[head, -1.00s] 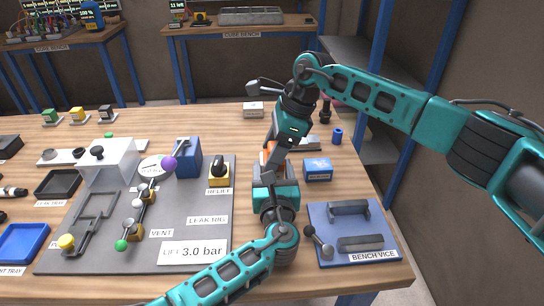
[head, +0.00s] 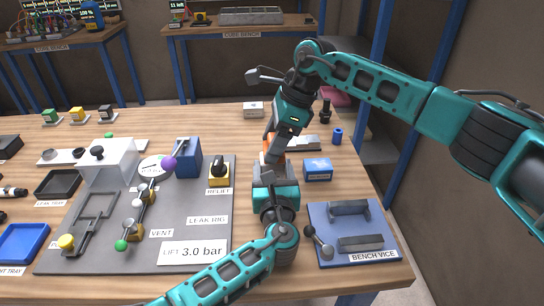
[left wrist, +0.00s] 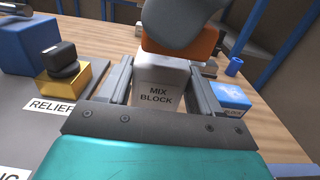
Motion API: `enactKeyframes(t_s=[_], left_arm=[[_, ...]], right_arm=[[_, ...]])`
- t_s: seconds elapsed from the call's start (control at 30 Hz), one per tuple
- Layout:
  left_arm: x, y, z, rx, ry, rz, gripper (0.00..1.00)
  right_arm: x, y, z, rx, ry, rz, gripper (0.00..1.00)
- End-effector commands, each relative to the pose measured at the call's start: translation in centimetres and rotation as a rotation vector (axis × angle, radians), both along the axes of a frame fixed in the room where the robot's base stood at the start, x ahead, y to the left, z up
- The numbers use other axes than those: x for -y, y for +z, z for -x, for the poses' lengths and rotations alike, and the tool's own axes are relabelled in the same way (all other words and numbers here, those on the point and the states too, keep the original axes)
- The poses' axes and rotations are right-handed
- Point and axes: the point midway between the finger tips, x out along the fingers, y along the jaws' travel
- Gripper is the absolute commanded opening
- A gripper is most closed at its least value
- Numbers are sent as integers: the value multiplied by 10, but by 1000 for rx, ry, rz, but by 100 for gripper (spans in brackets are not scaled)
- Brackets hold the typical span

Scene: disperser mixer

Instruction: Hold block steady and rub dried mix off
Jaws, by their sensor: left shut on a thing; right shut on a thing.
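The white mix block (left wrist: 158,88), lettered MIX BLOCK, sits upright between the two fingers of my left gripper (left wrist: 160,85), which is shut on it. In the head view my left gripper (head: 270,170) comes up from the front, and the block is mostly hidden there. An orange pad-like thing (left wrist: 195,45) lies at or just over the top of the block; it also shows in the head view (head: 278,141). My right gripper (head: 272,152) comes down from above, shut on this orange thing. I cannot tell if pad and block touch. Any dried mix is hidden.
A blue box (head: 317,170) stands close right of the left gripper. The bench vice (head: 350,230) is at the front right. A small blue cylinder (head: 337,136) stands behind.

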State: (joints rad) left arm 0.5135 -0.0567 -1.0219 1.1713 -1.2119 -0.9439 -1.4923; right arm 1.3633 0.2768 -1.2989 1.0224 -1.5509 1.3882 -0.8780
Motion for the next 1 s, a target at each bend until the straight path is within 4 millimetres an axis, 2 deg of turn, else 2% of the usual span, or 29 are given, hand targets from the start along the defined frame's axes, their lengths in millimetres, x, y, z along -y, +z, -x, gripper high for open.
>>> enactKeyframes(t_s=[0.27, 1.0], left_arm=[[0, 0, 0, 0, 0, 0, 35], [0, 0, 0, -1, 0, 0, 35]], right_arm=[[0, 0, 0, 0, 1, -1, 34], [0, -19, 0, -1, 0, 0, 34]])
